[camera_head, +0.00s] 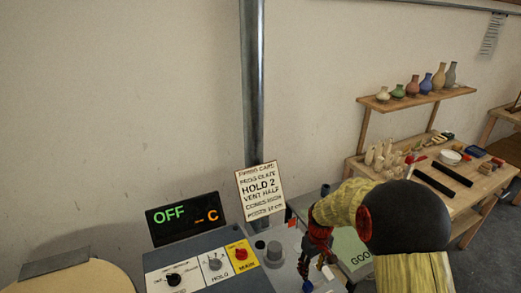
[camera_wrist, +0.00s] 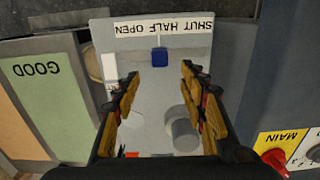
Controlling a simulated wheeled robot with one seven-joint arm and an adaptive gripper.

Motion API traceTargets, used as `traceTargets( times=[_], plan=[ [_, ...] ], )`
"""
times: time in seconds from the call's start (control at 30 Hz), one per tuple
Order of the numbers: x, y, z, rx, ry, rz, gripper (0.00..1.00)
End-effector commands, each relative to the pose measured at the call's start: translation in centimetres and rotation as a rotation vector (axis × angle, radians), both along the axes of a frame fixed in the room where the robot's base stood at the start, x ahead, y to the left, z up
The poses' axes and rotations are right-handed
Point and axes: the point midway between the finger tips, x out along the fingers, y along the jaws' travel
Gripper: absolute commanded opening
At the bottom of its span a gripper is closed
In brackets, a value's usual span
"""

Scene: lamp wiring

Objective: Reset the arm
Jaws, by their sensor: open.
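My gripper (camera_head: 318,250) hangs at the lower middle right of the head view, at the end of my arm. The wrist view shows its two fingers (camera_wrist: 160,78) apart, with nothing between them. They are over a light grey panel (camera_wrist: 120,40) labelled SHUT HALF OPEN, shown upside down. A blue slider knob (camera_wrist: 159,57) sits beneath the HALF mark, beyond the fingertips. A grey cylinder (camera_wrist: 182,132) stands between the fingers in the picture; contact with it cannot be seen.
A control box with a display (camera_head: 184,218) reading OFF, dials and a yellow MAIN plate (camera_head: 241,254) stands left of my gripper. A firing card (camera_head: 261,192) stands behind it. A green GOOD area (camera_wrist: 45,105) lies beside the panel. A workbench (camera_head: 440,195) stands at right.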

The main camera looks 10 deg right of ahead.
Motion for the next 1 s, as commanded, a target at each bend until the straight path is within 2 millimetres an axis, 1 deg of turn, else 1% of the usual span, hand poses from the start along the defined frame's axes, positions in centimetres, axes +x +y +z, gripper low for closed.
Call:
traceTargets(
  times=[0.07,0.1,0.17,0.2,0.23,0.3,0.47,0.57,0.7,0.8,1.0],
  plan=[
    [-0.3,0.0,0.0,0.001,0.010,-0.032,0.42],
    [-0.9,0.1,-0.2,0.002,0.026,-0.059,0.42],
    [-2.5,0.3,-0.7,0.005,0.061,-0.093,0.42],
    [-3.9,0.5,-0.8,0.006,0.087,-0.120,0.42],
    [-4.8,0.6,-0.4,0.006,0.099,-0.142,0.42],
    [-6.4,0.9,1.5,0.003,0.106,-0.187,0.42],
    [-9.5,1.8,6.0,-0.001,0.083,-0.257,0.42],
    [-11.4,2.4,9.0,-0.002,0.049,-0.291,0.42],
    [-14.7,3.4,13.5,0.002,-0.026,-0.331,0.42],
    [-17.1,4.1,16.2,0.009,-0.090,-0.348,0.42],
    [-21.6,5.4,20.4,0.032,-0.247,-0.348,0.42]
  ],
)
